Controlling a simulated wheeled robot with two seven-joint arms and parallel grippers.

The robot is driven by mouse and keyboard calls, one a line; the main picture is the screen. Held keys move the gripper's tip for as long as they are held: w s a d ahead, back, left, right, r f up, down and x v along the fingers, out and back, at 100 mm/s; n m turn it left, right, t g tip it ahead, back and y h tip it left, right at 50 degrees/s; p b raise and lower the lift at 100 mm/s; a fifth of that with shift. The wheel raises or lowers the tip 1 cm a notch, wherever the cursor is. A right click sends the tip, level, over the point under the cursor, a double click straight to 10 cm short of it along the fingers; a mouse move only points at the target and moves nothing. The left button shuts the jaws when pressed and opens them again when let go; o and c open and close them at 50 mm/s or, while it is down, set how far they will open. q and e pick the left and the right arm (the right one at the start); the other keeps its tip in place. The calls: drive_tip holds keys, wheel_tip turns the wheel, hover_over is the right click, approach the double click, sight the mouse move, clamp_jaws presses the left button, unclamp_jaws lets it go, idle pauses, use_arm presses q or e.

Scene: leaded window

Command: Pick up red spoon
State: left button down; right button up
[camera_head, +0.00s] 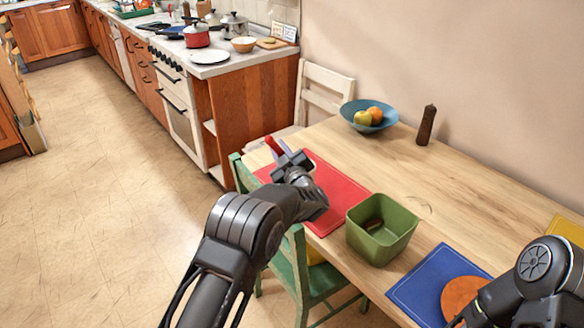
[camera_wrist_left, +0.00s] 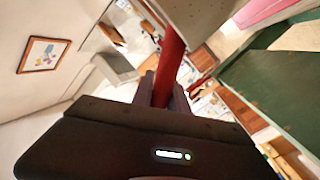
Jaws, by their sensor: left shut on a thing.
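The red spoon (camera_head: 270,143) shows in the head view as a short red piece at the tips of my left gripper (camera_head: 283,155), over the far left part of the table. In the left wrist view its red length (camera_wrist_left: 171,60) runs up from between the dark fingers (camera_wrist_left: 164,88) of my left gripper, which is shut on it. The rest of the spoon is hidden there by the gripper and the frame edge. My right arm enters at the lower right of the head view, and its gripper is out of the picture.
A green square container (camera_head: 399,222) stands on the wooden table (camera_head: 460,190), between a red mat (camera_head: 345,192) and a blue mat (camera_head: 413,293). A fruit bowl (camera_head: 351,108) and a dark brown upright object (camera_head: 426,125) stand farther back. A green chair (camera_head: 294,270) is by the near edge.

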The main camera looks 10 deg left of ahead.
use_arm(q)
drive_tip(key=shift+r, duration=0.15)
wheel_tip(320, 180, up, 12)
drive_tip(key=p, duration=0.6)
drive_tip(key=b+v, duration=0.1)
drive_tip(key=v, duration=1.7)
drive_tip(key=shift+b, duration=0.4)
drive_tip(key=shift+a, duration=0.1)
